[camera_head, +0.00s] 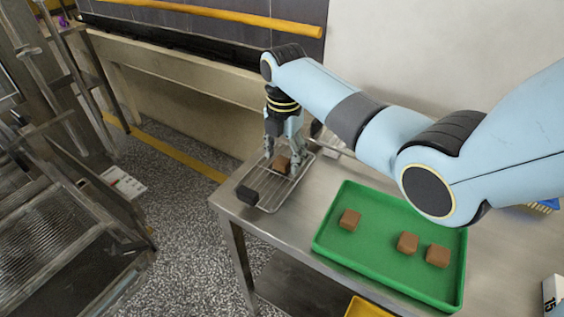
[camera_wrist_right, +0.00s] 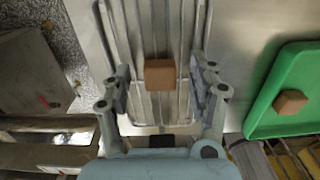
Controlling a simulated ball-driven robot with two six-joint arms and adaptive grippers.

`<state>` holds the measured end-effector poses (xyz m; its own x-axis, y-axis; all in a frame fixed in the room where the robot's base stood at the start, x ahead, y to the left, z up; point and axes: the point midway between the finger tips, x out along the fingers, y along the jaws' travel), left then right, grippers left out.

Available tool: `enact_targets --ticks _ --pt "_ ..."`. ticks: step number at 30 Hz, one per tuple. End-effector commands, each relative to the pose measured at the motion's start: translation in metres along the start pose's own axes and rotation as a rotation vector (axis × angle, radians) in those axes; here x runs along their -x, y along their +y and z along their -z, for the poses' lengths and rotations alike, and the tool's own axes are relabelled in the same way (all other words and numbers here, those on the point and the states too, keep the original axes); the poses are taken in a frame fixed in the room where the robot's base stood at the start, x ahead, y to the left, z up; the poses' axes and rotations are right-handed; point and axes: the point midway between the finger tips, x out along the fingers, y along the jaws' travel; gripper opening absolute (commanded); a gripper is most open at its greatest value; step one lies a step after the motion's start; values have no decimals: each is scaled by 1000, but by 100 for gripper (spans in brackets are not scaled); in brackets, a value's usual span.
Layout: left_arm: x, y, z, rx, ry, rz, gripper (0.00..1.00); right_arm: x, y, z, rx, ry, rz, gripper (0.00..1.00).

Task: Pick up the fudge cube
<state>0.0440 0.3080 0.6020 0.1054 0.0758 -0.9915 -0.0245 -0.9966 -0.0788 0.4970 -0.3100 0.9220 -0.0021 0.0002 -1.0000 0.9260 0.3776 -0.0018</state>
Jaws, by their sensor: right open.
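A brown fudge cube (camera_head: 281,165) rests on a wire mesh rack (camera_head: 268,196) at the left end of the steel table. It also shows in the right wrist view (camera_wrist_right: 160,74), on the bars between my fingers. My right gripper (camera_head: 284,156) reaches down over the rack, open, with one finger on each side of the cube. In the right wrist view a gap shows between the cube and each finger of the gripper (camera_wrist_right: 160,88). My left gripper is not in view.
A green tray (camera_head: 333,238) with several brown cubes stands right of the rack on the steel table (camera_head: 262,232). A dark block (camera_head: 247,194) sits at the rack's near left edge. A yellow bin (camera_head: 368,308) shows at the bottom.

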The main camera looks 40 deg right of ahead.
Motion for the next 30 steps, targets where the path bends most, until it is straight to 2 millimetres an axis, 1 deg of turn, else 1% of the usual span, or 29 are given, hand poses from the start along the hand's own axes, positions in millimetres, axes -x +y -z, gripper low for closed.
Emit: enact_targets --ticks 3,8,11,18,19,26,30 --pt "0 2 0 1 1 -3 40 -5 0 0 0 -1 -1 60" --pt "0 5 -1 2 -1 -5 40 -5 0 0 0 -1 -1 60" --pt "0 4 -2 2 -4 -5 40 -5 0 0 0 -1 -1 48" --pt "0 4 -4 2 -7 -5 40 -5 0 0 0 -1 -1 16" --pt "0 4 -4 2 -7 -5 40 -5 0 0 0 -1 -1 15" --pt "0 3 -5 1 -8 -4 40 -4 0 0 0 -1 -2 14" --pt "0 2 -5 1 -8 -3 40 2 0 -1 0 -1 -2 14"
